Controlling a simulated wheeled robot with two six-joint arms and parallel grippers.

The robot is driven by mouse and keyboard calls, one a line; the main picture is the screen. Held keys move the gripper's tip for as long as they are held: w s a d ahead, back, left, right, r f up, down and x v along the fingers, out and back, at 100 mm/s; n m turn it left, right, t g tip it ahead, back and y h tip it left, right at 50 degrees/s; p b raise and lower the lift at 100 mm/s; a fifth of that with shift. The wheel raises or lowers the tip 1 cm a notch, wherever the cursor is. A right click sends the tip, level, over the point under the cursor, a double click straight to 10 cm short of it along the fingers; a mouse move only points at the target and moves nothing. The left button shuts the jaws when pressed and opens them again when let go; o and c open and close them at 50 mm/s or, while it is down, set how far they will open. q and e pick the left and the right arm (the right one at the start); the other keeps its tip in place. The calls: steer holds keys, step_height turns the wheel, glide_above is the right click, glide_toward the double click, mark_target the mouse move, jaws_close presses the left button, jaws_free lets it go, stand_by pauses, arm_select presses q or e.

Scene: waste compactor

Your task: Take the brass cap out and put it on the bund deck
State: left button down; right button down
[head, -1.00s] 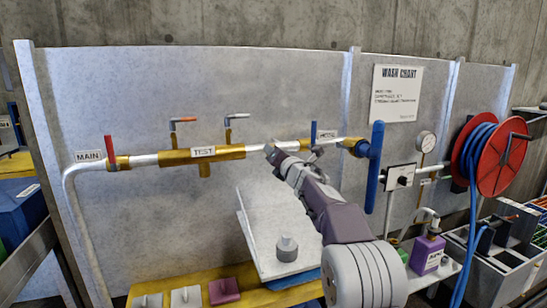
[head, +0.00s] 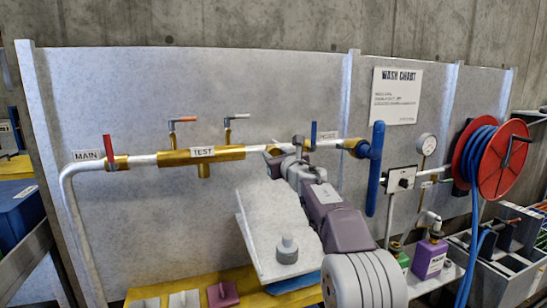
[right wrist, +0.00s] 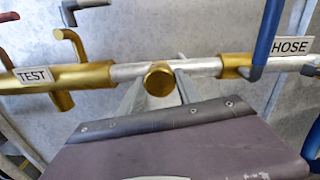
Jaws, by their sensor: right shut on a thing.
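The brass cap (right wrist: 160,80) shows in the right wrist view as a round brass face, in front of the pale pipe between the TEST and HOSE labels. My right gripper (right wrist: 160,90) is shut on it; its grey fingers show on both sides below the cap. Whether the cap still touches the pipe cannot be told. In the head view my right gripper (head: 282,150) is at the pipe, right of the brass TEST body (head: 202,155), and mostly hides the cap. I cannot tell for sure which surface is the bund deck. My left gripper is not in view.
A slanted pale panel with a grey knob (head: 287,248) lies below the pipe. A yellow shelf (head: 250,282) holds several small blocks. A blue-handled part (head: 375,168), a purple bottle (head: 428,257) and a red hose reel (head: 503,160) stand to the right.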

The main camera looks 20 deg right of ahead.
steer(key=shift+f+n, duration=0.3)
steer(key=shift+n, duration=0.1)
steer(key=c, duration=0.8)
jaws_free()
steer(key=shift+c, duration=0.2)
steer(key=shift+o, duration=0.5)
steer(key=shift+w+r, duration=0.1)
steer(key=shift+r, duration=0.1)
steer(key=shift+c, duration=0.5)
